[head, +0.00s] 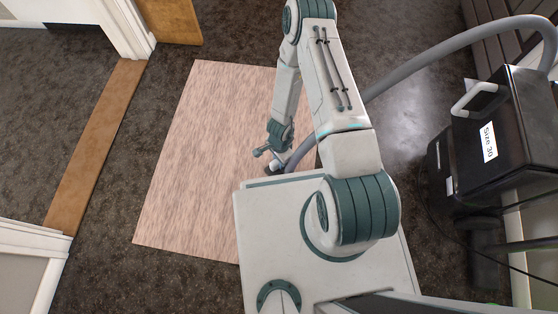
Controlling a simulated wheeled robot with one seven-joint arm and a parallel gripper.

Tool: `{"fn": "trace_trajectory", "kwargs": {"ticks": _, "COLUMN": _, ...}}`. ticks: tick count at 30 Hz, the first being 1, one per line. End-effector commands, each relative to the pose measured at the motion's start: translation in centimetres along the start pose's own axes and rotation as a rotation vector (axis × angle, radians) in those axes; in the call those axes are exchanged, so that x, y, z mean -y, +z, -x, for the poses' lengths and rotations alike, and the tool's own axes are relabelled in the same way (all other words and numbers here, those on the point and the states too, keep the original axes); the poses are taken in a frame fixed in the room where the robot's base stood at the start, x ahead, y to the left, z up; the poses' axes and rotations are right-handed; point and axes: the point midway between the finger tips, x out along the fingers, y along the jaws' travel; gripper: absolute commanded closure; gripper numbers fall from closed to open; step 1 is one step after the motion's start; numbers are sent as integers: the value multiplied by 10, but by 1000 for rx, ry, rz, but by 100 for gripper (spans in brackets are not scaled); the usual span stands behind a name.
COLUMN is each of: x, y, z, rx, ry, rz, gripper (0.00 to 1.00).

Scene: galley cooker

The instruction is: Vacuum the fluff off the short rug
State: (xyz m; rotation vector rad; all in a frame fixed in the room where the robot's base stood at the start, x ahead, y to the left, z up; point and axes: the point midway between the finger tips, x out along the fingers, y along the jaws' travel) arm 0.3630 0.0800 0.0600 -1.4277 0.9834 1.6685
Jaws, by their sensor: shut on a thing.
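The short rug (205,150) is pale pink with grey-brown streaks and lies flat on the dark floor. My arm and body cover its right side and lower right part. No distinct fluff can be made out on the part that shows. My gripper (268,156) is low over the right part of the rug, shut on the vacuum hose near its dark end. The grey vacuum hose (440,62) arcs from the black vacuum (500,130) at the right, passes behind my arm and comes down beside my gripper. My body hides whether the hose end touches the rug.
A wooden threshold strip (95,145) and a white door frame (125,28) stand left of the rug. A wooden door edge (170,20) is at the top. A thin black cable (440,222) runs along the right. Dark floor left of the rug is clear.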

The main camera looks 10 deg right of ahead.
Motion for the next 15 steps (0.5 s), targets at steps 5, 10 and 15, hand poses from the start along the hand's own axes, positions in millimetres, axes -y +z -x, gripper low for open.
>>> {"fn": "trace_trajectory", "kwargs": {"ticks": 5, "x": -9, "y": 8, "z": -4, "rx": 2, "ry": 3, "rz": -1, "gripper": 98}}
{"fn": "trace_trajectory", "kwargs": {"ticks": 10, "x": -16, "y": 15, "z": -6, "rx": 3, "ry": 3, "rz": -1, "gripper": 98}}
{"fn": "trace_trajectory", "kwargs": {"ticks": 15, "x": -15, "y": 14, "z": -5, "rx": 2, "ry": 3, "rz": 1, "gripper": 98}}
